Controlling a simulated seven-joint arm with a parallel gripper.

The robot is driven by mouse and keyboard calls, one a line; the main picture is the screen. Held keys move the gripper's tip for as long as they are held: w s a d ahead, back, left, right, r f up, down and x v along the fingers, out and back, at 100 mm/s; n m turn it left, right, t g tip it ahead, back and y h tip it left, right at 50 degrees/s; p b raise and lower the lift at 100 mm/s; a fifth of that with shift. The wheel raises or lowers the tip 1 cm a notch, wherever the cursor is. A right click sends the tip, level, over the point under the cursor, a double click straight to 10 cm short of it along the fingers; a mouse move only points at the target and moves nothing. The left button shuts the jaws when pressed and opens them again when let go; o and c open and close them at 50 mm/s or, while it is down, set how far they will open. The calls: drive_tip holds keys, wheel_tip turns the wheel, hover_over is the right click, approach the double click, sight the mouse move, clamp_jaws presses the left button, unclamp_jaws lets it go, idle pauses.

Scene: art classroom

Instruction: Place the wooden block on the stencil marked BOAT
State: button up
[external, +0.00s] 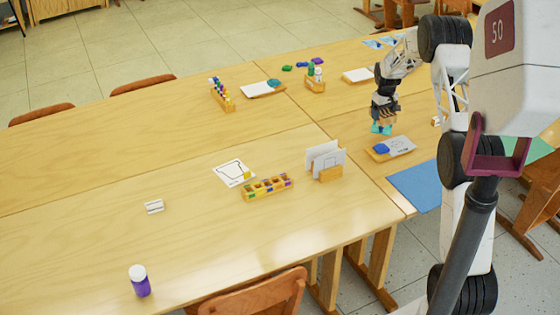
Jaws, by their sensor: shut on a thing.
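My gripper (382,129) is at the right of the external view, above the table near a small tray. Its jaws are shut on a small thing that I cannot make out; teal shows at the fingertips. I cannot pick out the wooden block for sure. The small wooden tray (374,155) below holds a blue lump (381,149) and a white card with dark marks (401,146). A white sheet with a black outline (233,171) lies mid-table. No lettering is readable, so I cannot tell which sheet is marked BOAT.
A wooden rack with coloured pieces (267,188) and a card holder (326,160) stand mid-table. The table's left part is clear.

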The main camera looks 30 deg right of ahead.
sight(383, 111)
drive_tip(key=shift+f, duration=1.7)
drive_tip(key=shift+f, duration=0.15)
drive_tip(key=o, duration=1)
drive_tip(key=shift+r, duration=0.2)
wheel_tip(383, 111, up, 12)
drive_tip(key=shift+f, duration=0.1)
drive_tip(key=shift+a, duration=0.1)
